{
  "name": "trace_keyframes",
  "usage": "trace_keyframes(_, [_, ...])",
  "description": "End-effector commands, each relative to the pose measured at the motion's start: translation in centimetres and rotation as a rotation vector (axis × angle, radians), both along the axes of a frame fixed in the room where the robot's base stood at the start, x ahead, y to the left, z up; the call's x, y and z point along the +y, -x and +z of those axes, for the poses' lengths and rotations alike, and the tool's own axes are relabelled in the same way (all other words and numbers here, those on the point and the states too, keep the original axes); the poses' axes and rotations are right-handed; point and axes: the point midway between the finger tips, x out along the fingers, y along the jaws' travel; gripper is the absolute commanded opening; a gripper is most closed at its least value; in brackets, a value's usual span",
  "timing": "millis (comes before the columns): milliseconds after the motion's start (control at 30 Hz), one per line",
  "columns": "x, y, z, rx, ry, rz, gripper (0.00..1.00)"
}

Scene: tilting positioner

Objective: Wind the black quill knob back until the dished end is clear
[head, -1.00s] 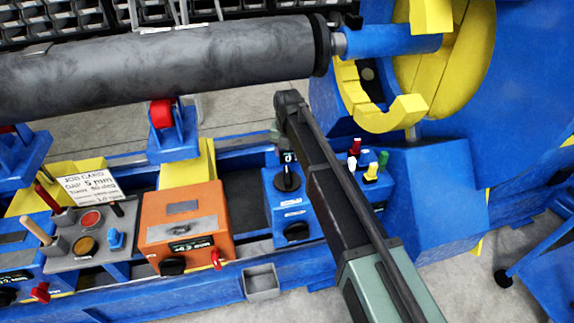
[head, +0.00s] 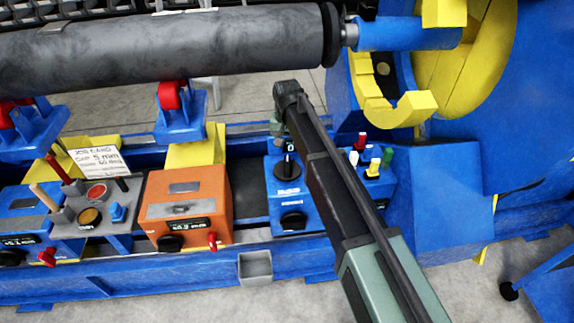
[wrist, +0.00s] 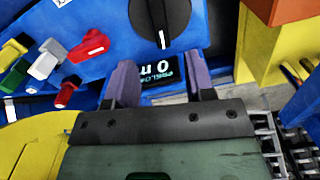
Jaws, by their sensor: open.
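A black knob (wrist: 162,20) with a white pointer line sits on the blue control box (wrist: 100,15) in the wrist view, by a small display (wrist: 158,72) showing a 0. It matches the black dial (head: 287,168) on the blue box in the head view. My gripper (wrist: 159,60) is open, its two purple fingers apart and empty, short of the knob and around the display. In the head view the fingers are mostly hidden by my arm. The roll's black right end (head: 330,35) faces a grey spindle tip (head: 349,35) on the blue quill (head: 400,35); I see no clear gap.
Coloured levers (head: 370,158) stand right of the dial. Another black knob (head: 293,220) is on the blue box's front. An orange box (head: 188,205) with its own knob, a job card (head: 97,160) and a lever panel (head: 95,210) lie left. A yellow hook (head: 400,108) overhangs right.

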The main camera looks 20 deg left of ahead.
Motion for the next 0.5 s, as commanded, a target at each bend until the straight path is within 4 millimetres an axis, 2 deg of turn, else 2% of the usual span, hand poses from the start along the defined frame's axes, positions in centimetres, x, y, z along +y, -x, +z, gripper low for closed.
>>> trace_keyframes(300, [0.0, 0.0, -7.6, 0.000, 0.000, 0.002, 0.49])
trace_keyframes(400, [0.0, 0.0, -9.5, 0.000, 0.000, 0.002, 0.49])
trace_keyframes(500, [0.0, 0.0, -10.5, 0.000, 0.000, 0.002, 0.49])
